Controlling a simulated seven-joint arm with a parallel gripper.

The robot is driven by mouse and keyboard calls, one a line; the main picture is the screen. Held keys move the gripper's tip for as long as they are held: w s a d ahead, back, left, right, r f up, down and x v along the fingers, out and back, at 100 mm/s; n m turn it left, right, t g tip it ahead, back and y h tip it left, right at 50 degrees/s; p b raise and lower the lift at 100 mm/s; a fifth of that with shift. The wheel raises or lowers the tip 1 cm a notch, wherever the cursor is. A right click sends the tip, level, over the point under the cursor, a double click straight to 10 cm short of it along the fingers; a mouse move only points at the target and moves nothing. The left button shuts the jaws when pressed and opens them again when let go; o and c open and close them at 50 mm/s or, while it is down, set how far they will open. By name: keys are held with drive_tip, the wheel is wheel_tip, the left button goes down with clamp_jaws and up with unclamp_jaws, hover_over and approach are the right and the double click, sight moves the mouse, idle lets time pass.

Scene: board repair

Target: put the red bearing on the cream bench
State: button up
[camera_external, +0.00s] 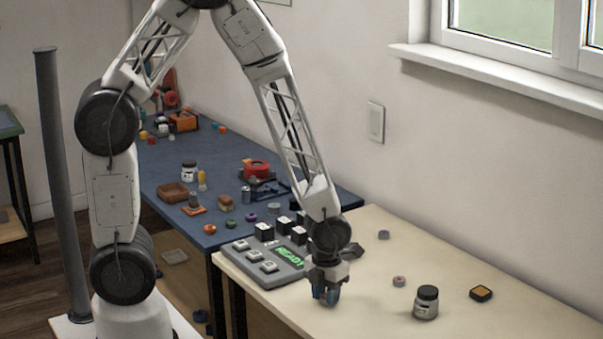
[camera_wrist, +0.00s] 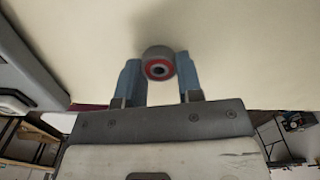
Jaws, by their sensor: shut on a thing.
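The red bearing (camera_wrist: 159,66) is a small ring with a grey outer rim and a red inner ring. In the wrist view it sits between the blue fingertips of my gripper (camera_wrist: 157,80), which is shut on it. In the external view my gripper (camera_external: 328,293) points down, low over the near left part of the cream bench (camera_external: 470,250). The bearing cannot be made out there. I cannot tell whether the bearing touches the bench top.
A grey console (camera_external: 265,262) with a green READY display stands left of my gripper. A small pinkish ring (camera_external: 399,281), a dark-lidded jar (camera_external: 426,303) and a black-and-yellow block (camera_external: 480,293) lie to the right. A cluttered blue bench (camera_external: 230,160) stands behind.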

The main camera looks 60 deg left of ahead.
drive_tip(key=shift+f, duration=0.3)
drive_tip(key=o, duration=0.9)
drive_tip(key=shift+r, duration=0.1)
drive_tip(key=shift+r, duration=6.15)
drive_tip(key=shift+a+r, duration=0.1)
